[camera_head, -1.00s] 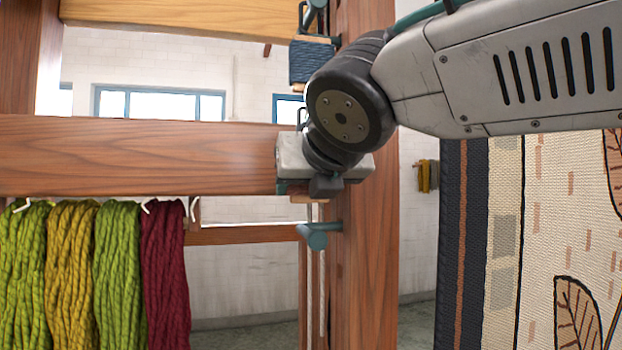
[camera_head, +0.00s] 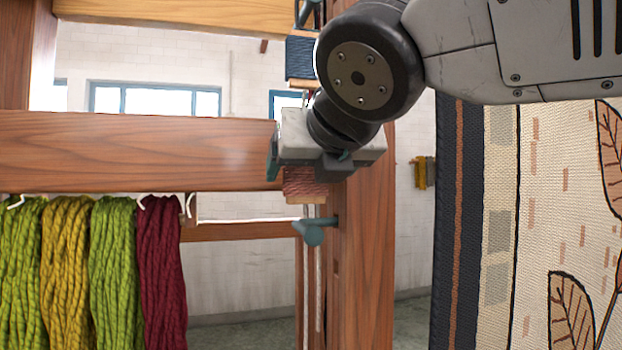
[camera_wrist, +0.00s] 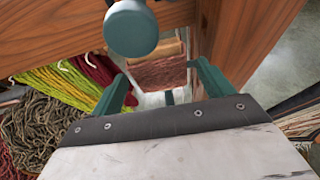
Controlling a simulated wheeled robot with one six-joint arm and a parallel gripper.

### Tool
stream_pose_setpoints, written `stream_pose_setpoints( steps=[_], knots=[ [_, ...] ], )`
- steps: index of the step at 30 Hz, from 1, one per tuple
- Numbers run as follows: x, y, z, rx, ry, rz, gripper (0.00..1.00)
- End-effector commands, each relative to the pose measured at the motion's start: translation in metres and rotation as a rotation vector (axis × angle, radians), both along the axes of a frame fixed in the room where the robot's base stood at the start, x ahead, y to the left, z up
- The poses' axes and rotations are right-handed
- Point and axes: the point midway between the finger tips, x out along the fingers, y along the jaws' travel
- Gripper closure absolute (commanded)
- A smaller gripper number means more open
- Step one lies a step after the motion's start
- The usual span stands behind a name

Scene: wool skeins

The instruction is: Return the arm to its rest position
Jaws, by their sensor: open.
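My gripper (camera_head: 308,165) is in front of the wooden post, at the right end of the wooden crossbeam (camera_head: 130,150). In the wrist view my gripper (camera_wrist: 162,88) has its two teal fingers spread apart. A reddish-brown wound bobbin (camera_head: 305,186) shows just below the gripper in the head view. In the wrist view this bobbin (camera_wrist: 158,72) appears between and beyond the fingers; whether they touch it I cannot tell. My arm comes in from the upper right, and its wrist joint hides part of the post.
Green, mustard and burgundy skeins (camera_head: 162,270) hang from hooks at left. A dark blue bobbin (camera_head: 302,58) is above. A patterned tapestry (camera_head: 500,200) stands at right.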

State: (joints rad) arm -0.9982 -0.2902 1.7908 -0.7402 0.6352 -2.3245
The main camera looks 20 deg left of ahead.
Motion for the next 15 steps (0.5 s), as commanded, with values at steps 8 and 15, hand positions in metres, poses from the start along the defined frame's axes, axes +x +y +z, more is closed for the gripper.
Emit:
stream_pose_setpoints(
  steps=[8,15],
  knots=[
    [-0.027,-0.017,0.013,-0.001,0.0,0.0,0.2],
    [-0.022,-0.033,0.004,0.039,0.053,-0.06,0.2]
  ],
)
